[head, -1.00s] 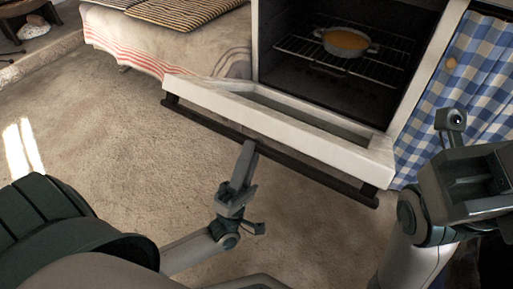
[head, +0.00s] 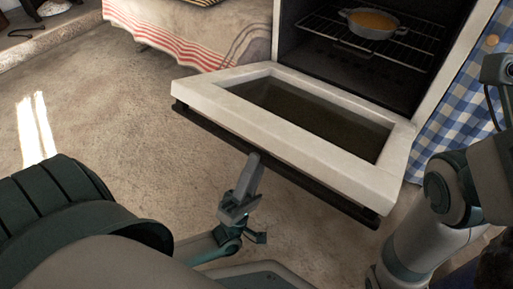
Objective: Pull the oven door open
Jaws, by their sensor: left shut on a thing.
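The oven door (head: 225,92) is white-framed with a dark glass panel and is hinged along its bottom. It is folded far down and lies close to level, its inner face showing. Its dark bar handle (head: 310,193) runs along the outer edge. My left gripper (head: 251,166) is at the middle of this handle and shut on it; the door edge partly hides the contact. The oven (head: 352,72) stands open behind the door. My right arm is at the right edge, and its gripper's fingers are out of view.
A pan (head: 370,24) with orange food sits on the wire rack (head: 325,30) inside the oven. A blue checked curtain (head: 452,110) hangs to the right. A striped cloth (head: 205,35) covers a bench at the left. The floor (head: 110,110) at the left is clear.

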